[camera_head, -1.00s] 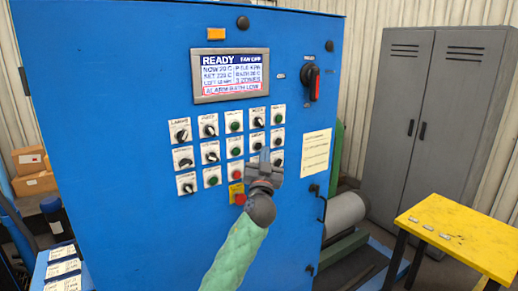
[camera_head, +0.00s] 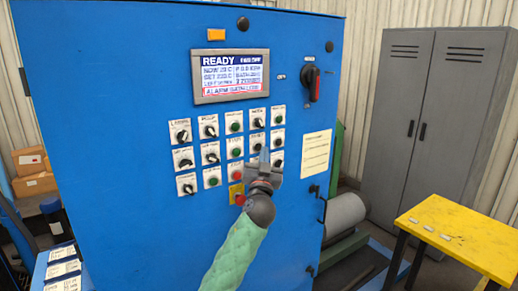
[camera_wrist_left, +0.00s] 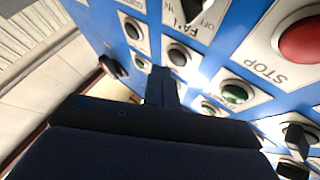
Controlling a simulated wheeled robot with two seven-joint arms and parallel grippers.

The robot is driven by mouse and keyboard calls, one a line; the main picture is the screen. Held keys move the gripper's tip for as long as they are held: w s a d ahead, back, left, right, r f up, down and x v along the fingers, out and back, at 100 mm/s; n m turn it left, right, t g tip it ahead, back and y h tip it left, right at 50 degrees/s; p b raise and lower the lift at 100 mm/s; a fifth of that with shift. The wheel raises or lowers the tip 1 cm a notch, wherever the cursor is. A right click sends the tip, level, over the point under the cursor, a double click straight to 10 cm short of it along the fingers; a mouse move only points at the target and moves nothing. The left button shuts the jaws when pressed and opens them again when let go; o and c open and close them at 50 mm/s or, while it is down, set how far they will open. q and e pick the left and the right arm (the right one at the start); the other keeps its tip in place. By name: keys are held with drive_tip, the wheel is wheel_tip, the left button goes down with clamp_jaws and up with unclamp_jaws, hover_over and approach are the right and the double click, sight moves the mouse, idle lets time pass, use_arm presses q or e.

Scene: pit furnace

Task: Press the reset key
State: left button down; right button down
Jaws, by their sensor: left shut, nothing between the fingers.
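The blue control cabinet (camera_head: 110,130) carries a panel of labelled keys and knobs below a screen (camera_head: 230,75). My left gripper (camera_head: 264,157) is shut and empty, in front of the right-hand columns of the panel, hiding part of the lower right keys. In the left wrist view its fingers (camera_wrist_left: 160,85) reach in close to the panel, near a black key (camera_wrist_left: 178,55) and a green key (camera_wrist_left: 236,92); I cannot tell whether they touch. A red key marked STOP (camera_wrist_left: 303,40) is at the upper right. My right gripper is not in view.
A rotary switch (camera_head: 312,84) sticks out right of the screen. A red button on a yellow plate (camera_head: 237,194) sits below the panel. A grey locker (camera_head: 430,120) and a yellow table (camera_head: 465,235) stand to the right.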

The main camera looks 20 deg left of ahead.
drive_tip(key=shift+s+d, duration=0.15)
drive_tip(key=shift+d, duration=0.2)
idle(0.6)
use_arm(q)
drive_tip(key=shift+w+a+b, duration=0.25)
drive_tip(key=shift+a+b, duration=0.05)
drive_tip(key=shift+a, duration=0.05)
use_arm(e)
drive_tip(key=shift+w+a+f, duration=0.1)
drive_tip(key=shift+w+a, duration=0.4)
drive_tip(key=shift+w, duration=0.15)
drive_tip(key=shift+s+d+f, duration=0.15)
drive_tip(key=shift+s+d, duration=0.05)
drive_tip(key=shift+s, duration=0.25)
